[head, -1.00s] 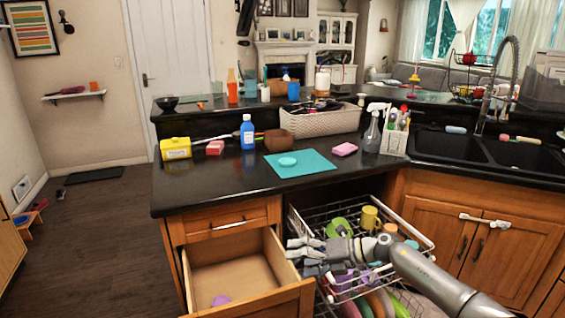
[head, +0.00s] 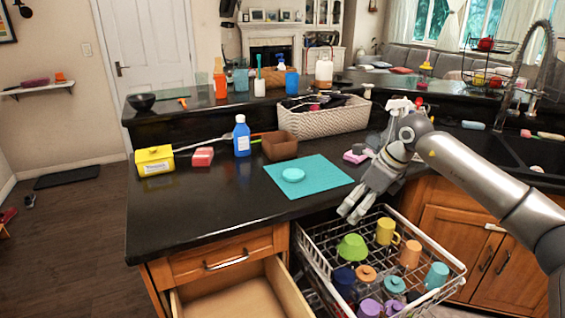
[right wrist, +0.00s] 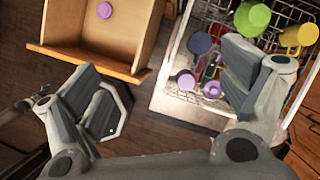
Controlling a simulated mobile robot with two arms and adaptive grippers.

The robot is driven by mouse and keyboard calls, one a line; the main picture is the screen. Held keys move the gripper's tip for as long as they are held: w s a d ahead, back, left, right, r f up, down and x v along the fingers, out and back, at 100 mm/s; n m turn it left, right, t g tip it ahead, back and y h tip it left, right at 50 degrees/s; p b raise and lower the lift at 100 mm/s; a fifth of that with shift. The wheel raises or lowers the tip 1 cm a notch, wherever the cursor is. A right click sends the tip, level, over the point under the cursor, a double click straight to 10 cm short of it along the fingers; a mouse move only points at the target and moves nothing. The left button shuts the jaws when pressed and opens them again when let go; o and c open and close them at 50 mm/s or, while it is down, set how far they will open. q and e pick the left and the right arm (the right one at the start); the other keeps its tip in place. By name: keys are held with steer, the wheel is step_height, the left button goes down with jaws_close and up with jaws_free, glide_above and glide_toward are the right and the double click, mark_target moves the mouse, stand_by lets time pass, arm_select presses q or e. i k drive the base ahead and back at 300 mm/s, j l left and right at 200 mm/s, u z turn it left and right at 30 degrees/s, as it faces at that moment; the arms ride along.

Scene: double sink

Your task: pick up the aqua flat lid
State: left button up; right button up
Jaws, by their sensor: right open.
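The aqua flat lid (head: 293,175) is a small round disc lying on the teal mat (head: 318,181) on the black countertop. Nothing touches it from above. My right gripper (head: 352,210) hangs by the counter's front edge, to the right of the mat and above the pulled-out dish rack, apart from the lid. In the right wrist view, its two fingers (right wrist: 178,95) are spread wide with nothing between them. The lid does not show in that view. My left gripper is not in view.
The dish rack (head: 448,283) holds several mugs and knobbed lids. An open drawer (head: 230,303) stands left of it. A blue bottle (head: 242,137), brown bowl (head: 280,147) and wicker basket (head: 325,122) stand behind the mat. A pink sponge (head: 355,157) lies right of it.

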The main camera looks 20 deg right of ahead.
mark_target(292, 175)
steer(key=i, duration=1.05)
